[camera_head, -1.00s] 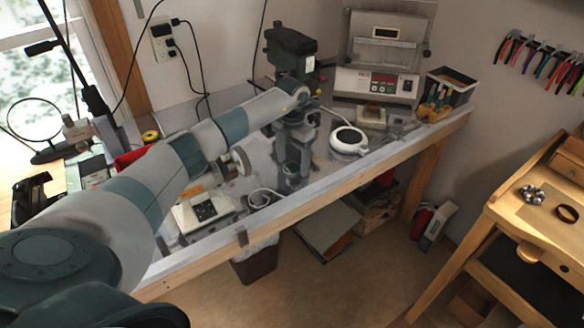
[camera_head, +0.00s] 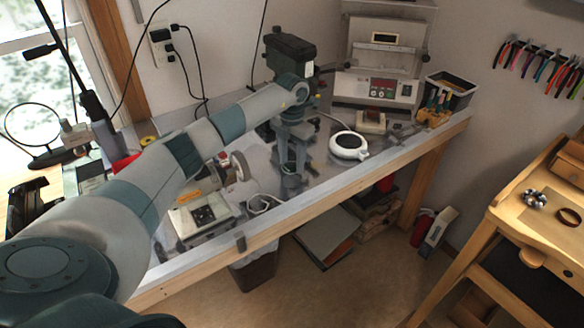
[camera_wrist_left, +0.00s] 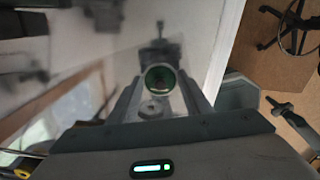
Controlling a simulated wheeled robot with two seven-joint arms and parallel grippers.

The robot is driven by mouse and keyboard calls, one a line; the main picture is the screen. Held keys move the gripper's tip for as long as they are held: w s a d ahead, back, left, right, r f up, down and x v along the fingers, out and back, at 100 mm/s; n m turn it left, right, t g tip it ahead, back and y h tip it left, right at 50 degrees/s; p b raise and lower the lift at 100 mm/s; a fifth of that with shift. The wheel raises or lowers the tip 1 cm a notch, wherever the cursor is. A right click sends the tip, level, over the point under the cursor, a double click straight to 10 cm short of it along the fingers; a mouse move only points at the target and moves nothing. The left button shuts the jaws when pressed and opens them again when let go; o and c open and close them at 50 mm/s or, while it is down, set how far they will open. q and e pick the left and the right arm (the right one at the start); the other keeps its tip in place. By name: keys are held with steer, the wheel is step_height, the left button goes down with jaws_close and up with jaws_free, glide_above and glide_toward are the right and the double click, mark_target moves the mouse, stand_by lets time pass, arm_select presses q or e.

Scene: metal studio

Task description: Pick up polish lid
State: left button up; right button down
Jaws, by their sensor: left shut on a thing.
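My left gripper (camera_head: 291,172) points down over the middle of the workbench, seen in the head view at the end of the arm from the left. In the left wrist view, my left gripper (camera_wrist_left: 160,86) is shut on a small round thing with a pale rim and a dark green face, which I take to be the polish lid (camera_wrist_left: 160,79). It sits between the two fingertips. In the head view the lid is too small to make out clearly, and I cannot tell whether it touches the bench. My right gripper is in neither view.
A wooden desk (camera_head: 535,225) stands at right.

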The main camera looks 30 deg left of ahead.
arm_select(q)
steer(key=shift+r+b, duration=0.4)
steer(key=shift+r, duration=0.25)
steer(key=w+d+r+b, duration=0.4)
steer(key=d+r, duration=0.3)
steer(key=d, duration=0.4)
steer(key=shift+r+b, duration=0.2)
steer(key=shift+b, duration=0.15)
